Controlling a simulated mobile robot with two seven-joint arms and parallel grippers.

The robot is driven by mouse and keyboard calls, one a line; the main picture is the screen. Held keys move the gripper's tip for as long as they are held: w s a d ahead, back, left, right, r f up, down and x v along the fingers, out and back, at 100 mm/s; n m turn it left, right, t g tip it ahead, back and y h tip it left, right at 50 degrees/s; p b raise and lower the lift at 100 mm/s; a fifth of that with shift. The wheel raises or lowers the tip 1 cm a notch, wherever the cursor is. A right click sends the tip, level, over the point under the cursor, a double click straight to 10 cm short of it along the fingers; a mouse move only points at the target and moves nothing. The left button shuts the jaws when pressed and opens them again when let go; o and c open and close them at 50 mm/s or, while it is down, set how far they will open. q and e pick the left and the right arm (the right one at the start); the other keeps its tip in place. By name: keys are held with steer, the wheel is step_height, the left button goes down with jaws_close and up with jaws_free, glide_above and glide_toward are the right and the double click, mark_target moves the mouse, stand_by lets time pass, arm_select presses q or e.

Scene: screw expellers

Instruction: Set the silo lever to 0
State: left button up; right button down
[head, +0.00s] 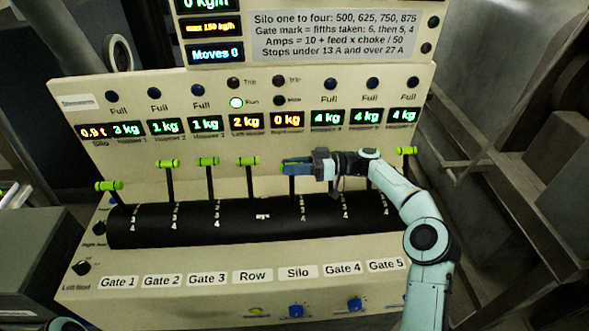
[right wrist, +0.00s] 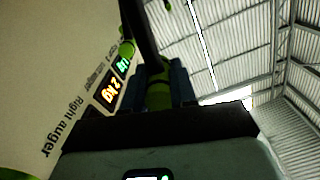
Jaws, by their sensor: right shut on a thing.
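The control panel has a row of black levers with green handles. The silo lever (head: 292,187) stands in line above the "Silo" label (head: 297,272), and its handle is mostly hidden by my right gripper (head: 297,166). The right gripper is shut on that handle, coming in from the right. In the right wrist view a green handle (right wrist: 158,95) sits between the fingers. The scale mark at the silo lever is too small to read. My left gripper is not in view.
The row lever handle (head: 249,161) stands just left of my gripper. More levers stand on both sides, including a far-right green handle (head: 405,151). The black drum (head: 240,232) runs below them. Displays show "Moves 0" (head: 216,54) and several weights. My right arm covers the panel's right part.

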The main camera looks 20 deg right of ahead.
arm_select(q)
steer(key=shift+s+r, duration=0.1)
arm_select(e)
steer(key=shift+f, duration=0.1)
steer(key=c, duration=0.9)
jaws_free()
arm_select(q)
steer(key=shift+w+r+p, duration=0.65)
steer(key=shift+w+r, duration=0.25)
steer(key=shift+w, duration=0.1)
arm_select(e)
steer(key=v, duration=1.3)
steer(key=shift+d, duration=0.15)
steer(key=shift+s, duration=0.1)
